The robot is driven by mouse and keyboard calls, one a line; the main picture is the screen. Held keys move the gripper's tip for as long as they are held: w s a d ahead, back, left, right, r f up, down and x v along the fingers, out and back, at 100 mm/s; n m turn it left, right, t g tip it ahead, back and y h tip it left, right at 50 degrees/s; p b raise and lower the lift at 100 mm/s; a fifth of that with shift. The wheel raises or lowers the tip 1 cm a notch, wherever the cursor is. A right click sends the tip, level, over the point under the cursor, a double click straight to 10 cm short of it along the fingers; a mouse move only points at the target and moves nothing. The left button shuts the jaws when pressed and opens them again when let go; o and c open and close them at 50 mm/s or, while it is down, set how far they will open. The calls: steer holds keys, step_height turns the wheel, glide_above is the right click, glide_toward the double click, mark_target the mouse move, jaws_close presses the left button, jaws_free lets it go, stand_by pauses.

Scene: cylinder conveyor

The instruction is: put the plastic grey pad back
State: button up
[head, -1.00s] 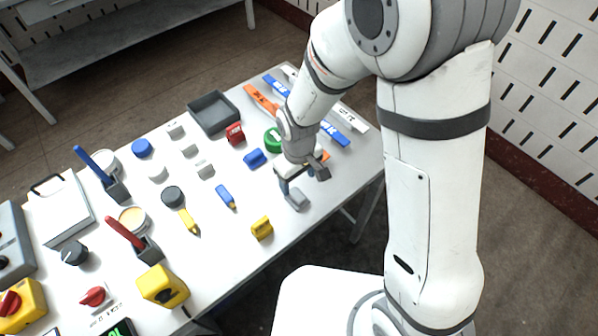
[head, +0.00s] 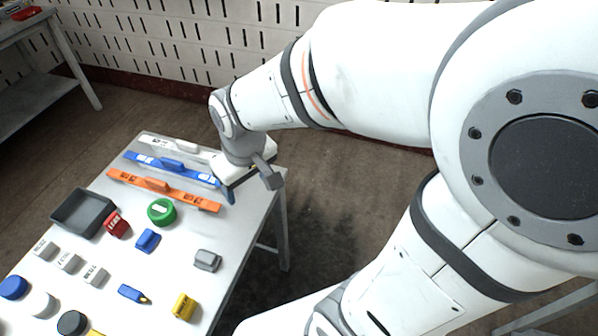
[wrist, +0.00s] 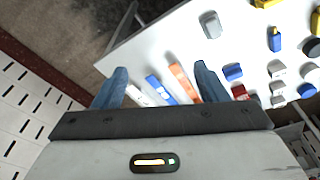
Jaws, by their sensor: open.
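A grey block (head: 207,260), which looks like the plastic grey pad, lies on the white table near its right edge. It also shows at the top of the wrist view (wrist: 210,24). My gripper (head: 235,186) is at the far right corner of the table, beyond the block and apart from it. In the wrist view its two blue fingers (wrist: 160,80) are spread wide with nothing held between them. In the head view the wrist partly hides the fingers.
White, blue and orange bars (head: 163,190) lie near my gripper. Several small light grey blocks (head: 68,262) lie below the tray.

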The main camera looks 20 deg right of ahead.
steer(key=s+d+r+m+t, duration=0.1)
steer(key=s+d+r+m, duration=0.3)
steer(key=s+d+r, duration=0.2)
steer(key=d, duration=0.2)
steer(key=shift+s+d+t, duration=0.3)
steer(key=shift+s+d, duration=0.05)
steer(key=shift+s, duration=0.05)
stand_by(0.8)
